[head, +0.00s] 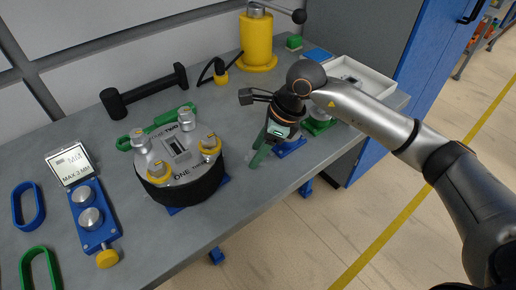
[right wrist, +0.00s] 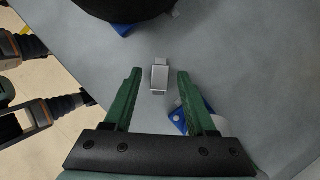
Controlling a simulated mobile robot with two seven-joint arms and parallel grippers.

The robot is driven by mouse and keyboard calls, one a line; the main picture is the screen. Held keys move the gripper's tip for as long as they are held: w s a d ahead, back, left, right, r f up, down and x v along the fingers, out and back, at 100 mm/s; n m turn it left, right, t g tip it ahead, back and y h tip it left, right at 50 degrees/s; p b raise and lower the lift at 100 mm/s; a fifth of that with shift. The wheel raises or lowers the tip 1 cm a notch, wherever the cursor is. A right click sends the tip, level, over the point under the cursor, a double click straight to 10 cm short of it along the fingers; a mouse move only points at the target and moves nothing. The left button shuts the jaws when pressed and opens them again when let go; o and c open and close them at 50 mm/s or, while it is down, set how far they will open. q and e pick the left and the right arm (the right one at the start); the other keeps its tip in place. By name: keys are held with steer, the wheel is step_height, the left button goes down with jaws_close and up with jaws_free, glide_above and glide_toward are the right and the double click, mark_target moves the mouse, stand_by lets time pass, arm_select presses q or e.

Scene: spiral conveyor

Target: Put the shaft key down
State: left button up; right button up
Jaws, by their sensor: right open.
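The shaft key (right wrist: 159,76) is a small grey metal block with a narrower end. In the right wrist view it lies on the grey bench, between and slightly beyond the green fingertips, with a gap on each side. My right gripper (right wrist: 158,75) is open and points down at the bench. In the head view the right gripper (head: 258,160) is low over the bench, right of the round fixture, and the key is hidden or too small to make out. I see no left gripper in the head view.
A round black fixture (head: 182,190) with a silver slotted top and yellow knobs stands left of my right gripper. A blue block (head: 97,212) lies left. The bench's front edge is close.

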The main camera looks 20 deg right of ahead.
steer(key=v, duration=1.2)
steer(key=shift+b, duration=0.35)
steer(key=shift+r, duration=0.1)
